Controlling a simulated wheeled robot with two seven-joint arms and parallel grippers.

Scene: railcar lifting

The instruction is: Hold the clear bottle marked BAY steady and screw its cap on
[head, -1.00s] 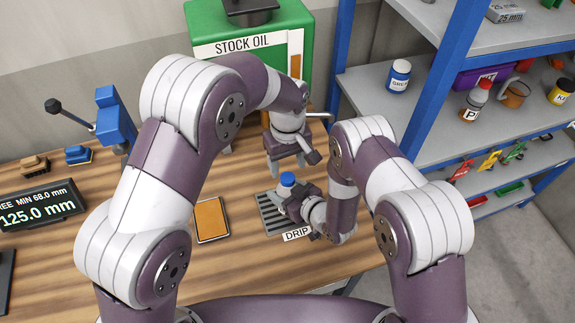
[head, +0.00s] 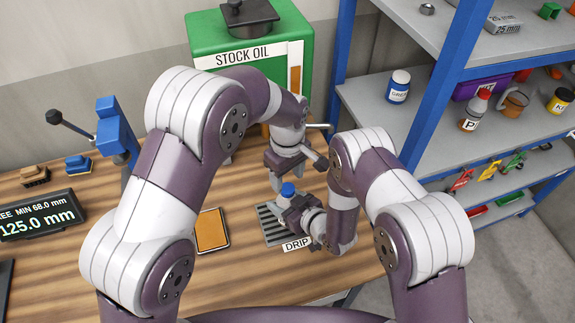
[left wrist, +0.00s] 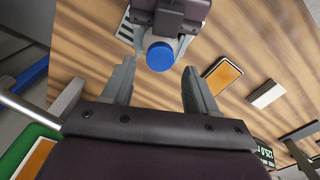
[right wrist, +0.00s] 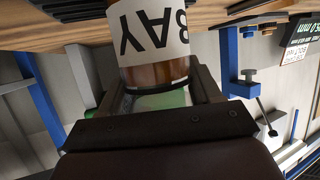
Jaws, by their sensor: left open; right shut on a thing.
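The bottle marked BAY (right wrist: 152,30) fills the top of the right wrist view, upside down there, with brown contents and a clear part beyond them. My right gripper (right wrist: 155,88) is shut around it, and shows in the head view (head: 289,207) at the drip tray. A blue cap (head: 288,189) is at the bottle's top; whether it is seated on the threads cannot be told. My left gripper (left wrist: 158,72) is open just above, with the cap (left wrist: 160,56) ahead of its fingers and apart from them.
A slatted tray (head: 271,224) labelled DRIP lies under the right gripper. An orange pad (head: 211,231) lies left of it. The green STOCK OIL tank (head: 205,30) stands behind the left arm. A blue-post shelf (head: 345,55) is at right.

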